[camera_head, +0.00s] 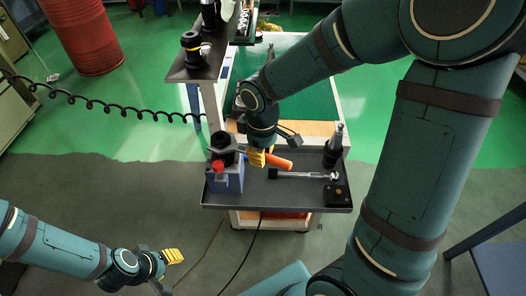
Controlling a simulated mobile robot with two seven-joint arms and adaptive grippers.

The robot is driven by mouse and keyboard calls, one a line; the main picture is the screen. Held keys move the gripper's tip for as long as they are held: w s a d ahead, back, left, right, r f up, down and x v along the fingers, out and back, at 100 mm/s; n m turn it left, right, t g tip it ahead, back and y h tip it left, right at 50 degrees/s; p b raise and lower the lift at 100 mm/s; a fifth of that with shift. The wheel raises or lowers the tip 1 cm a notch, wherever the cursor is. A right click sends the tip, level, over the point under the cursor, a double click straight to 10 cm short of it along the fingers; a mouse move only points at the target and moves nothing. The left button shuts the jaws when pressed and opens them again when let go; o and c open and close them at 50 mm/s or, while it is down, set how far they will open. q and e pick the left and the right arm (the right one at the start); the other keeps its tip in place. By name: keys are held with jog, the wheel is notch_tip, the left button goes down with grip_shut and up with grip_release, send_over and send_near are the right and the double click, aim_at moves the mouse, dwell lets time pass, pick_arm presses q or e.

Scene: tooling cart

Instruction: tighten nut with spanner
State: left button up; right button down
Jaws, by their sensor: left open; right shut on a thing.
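My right gripper (258,158), with yellow fingertips, is over the cart's dark tray and shut on a spanner. The spanner's grey head (229,150) points left, at a dark round part on top of a blue block (229,182). An orange handle (279,162) shows to the right of the fingers. I cannot tell whether the spanner's head is around the nut or just beside it; the nut itself is not clear. A red knob (218,167) is on the block's front. My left gripper (172,256) is open and empty, low at the left, away from the cart.
On the dark tray (265,198) lie a silver ratchet-like tool (303,175) and a small black block (337,195). A dark bottle-shaped tool (334,146) stands at the right. A post with a shelf (205,62) rises behind the blue block. A coiled black cable (98,103) hangs at left.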

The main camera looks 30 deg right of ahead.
jog(key=shift+s+a, duration=0.1)
jog(key=shift+a, duration=0.05)
dwell(0.3)
jog(key=shift+s+a+m+b, duration=0.3)
jog(key=shift+a+m+b, duration=0.15)
jog(key=shift+m, duration=0.15)
jog(key=shift+s+a+m+b, duration=0.25)
jog(key=shift+a+m+b, duration=0.05)
jog(key=shift+a+m, duration=0.3)
dwell(0.4)
jog(key=shift+s+a+m+b, duration=0.25)
jog(key=shift+a+m+b, duration=0.1)
jog(key=shift+a+m, duration=0.3)
jog(key=shift+s+a+m+b, duration=0.15)
jog(key=shift+a+m+b, duration=0.2)
jog(key=shift+a+m, duration=0.25)
